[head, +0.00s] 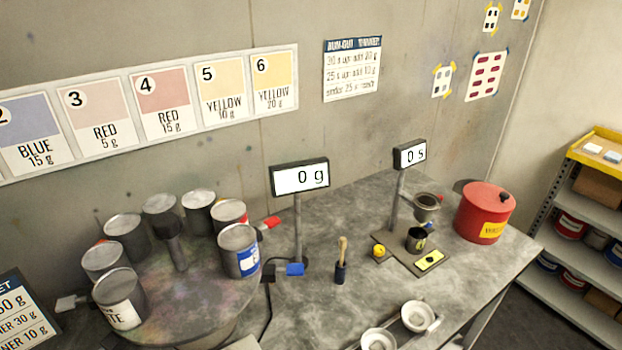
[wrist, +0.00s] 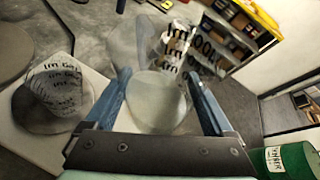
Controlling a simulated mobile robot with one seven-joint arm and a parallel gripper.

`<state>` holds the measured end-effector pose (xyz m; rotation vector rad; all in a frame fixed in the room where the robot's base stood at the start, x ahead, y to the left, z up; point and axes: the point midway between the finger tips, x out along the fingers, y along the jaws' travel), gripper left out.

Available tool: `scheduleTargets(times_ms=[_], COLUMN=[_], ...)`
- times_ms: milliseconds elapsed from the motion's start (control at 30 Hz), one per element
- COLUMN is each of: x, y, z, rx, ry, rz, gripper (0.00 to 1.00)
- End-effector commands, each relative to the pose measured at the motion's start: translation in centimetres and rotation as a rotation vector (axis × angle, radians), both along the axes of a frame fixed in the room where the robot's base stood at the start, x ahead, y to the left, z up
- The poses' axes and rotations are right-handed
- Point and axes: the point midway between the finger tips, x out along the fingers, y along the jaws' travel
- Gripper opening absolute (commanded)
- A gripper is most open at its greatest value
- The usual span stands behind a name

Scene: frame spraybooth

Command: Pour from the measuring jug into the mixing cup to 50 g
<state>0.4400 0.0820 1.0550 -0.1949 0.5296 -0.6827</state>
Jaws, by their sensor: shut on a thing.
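In the wrist view my gripper (wrist: 158,92) has its two blue fingers on either side of a clear vessel, which I take to be the measuring jug (wrist: 160,103). Its see-through wall blurs into the background, so its tilt and contents cannot be told. To the left stands another clear cup with dark printed marks, likely the mixing cup (wrist: 62,92), on a pale surface (wrist: 30,150). The held vessel is beside this cup, not over it. In the head view neither vessel nor my gripper shows. The scale display (head: 300,177) there reads 0 g.
A green can (wrist: 283,162) stands close to my gripper's right side in the wrist view. In the head view several paint cans (head: 239,250) stand on a round stand at left. A red canister (head: 485,212) and a timer reading 0 s (head: 410,155) stand farther right.

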Motion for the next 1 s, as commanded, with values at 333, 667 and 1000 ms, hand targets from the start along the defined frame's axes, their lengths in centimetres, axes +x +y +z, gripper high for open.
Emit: scheduleTargets(times_ms=[333,667,1000], x=[0.0,0.5,1.7], y=[0.0,0.6,2.0], z=[0.1,-0.1,-1.0], rx=[0.0,-0.022,-0.089], ry=[-0.001,0.02,0.084], rz=[0.0,0.0,-0.001], gripper=[0.2,0.2,0.2])
